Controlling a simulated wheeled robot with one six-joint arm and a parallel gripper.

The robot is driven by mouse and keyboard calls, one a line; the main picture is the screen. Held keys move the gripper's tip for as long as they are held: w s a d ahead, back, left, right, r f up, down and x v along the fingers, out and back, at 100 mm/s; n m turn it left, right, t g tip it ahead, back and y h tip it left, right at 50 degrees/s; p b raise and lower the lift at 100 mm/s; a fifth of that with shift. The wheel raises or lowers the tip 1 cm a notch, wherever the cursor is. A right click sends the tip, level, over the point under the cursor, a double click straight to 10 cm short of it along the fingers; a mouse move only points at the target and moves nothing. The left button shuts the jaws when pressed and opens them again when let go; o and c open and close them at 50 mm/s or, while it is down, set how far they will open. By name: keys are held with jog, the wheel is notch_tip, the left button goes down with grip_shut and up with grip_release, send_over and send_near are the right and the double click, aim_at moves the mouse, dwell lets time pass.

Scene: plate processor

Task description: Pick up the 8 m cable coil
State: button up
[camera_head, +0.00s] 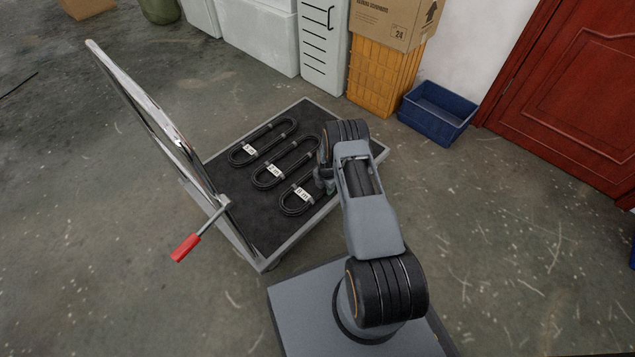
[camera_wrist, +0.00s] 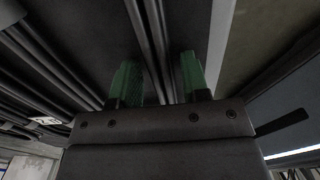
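Three black looped cable coils lie side by side on a flat cart, each with a white tag. They are the far-left coil (camera_head: 237,158), the middle coil (camera_head: 261,184) and the near-right coil (camera_head: 287,208). The tag lettering is too small to read, so I cannot tell which is 8 m. My gripper is low over the near-right coil in the head view, its fingers hidden by my arm. In the wrist view my gripper (camera_wrist: 160,80) has its two green fingers apart, with dark cable strands (camera_wrist: 153,35) running between them. I cannot tell whether the fingers touch the strands.
The cart (camera_head: 325,214) has a dark mat, a pale rim and a tall metal handle (camera_head: 160,122) on its left, with a red-ended lever (camera_head: 185,247). Behind are an orange crate (camera_head: 378,78), a blue bin (camera_head: 437,112) and white boxes (camera_head: 258,38). Floor left is clear.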

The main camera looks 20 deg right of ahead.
grip_shut()
jog(key=shift+r, duration=0.15)
